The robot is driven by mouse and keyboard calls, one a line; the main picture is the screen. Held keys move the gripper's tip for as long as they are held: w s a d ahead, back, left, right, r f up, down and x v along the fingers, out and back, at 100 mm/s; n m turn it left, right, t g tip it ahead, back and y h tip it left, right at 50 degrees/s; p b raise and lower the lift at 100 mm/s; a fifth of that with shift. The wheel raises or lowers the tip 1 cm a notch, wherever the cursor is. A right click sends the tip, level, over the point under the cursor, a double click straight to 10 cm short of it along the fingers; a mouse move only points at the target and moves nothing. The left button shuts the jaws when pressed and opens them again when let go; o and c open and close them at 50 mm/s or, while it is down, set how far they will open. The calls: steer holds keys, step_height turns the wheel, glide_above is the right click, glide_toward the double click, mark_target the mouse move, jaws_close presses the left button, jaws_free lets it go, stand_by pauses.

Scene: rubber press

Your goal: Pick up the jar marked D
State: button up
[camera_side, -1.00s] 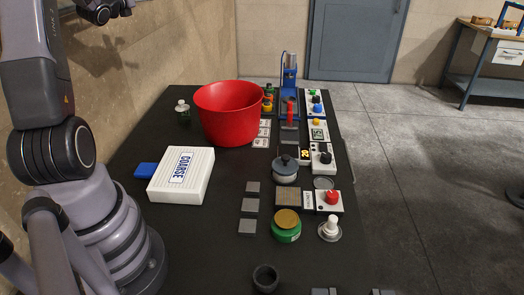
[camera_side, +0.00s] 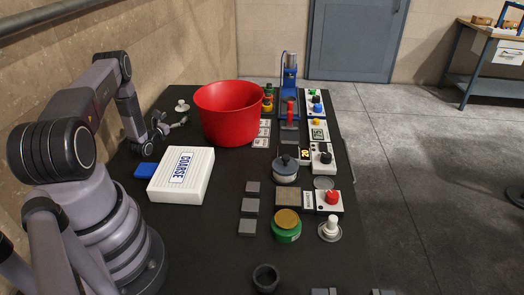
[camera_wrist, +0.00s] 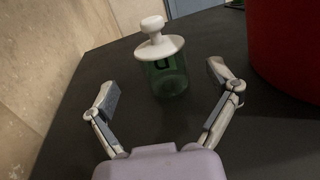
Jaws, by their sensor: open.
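A green glass jar (camera_wrist: 168,84) with a white knobbed lid stands upright in the wrist view. A dark letter shows just below its lid, but the lid partly hides it, so I cannot read it surely. In the side view its white lid (camera_side: 182,106) shows left of the red bucket; the arm hides most of its body. My gripper (camera_wrist: 163,86) is open and empty. Its fingers point toward the jar, one on each side in the picture, with clear gaps. In the side view my gripper (camera_side: 172,130) is low over the table, on the near side of the jar.
A large red bucket (camera_side: 227,115) stands close right of the jar and gripper. A white case marked COARSE (camera_side: 183,176) and a blue block (camera_side: 146,170) lie nearer. Several pots and devices fill the table's right side. A wall runs along the left.

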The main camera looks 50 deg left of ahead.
mark_target(179, 114)
steer(key=x, duration=0.6)
steer(key=shift+f, duration=0.2)
steer(key=c, duration=1.3)
steer(key=shift+r, duration=0.1)
steer(key=shift+c, duration=0.2)
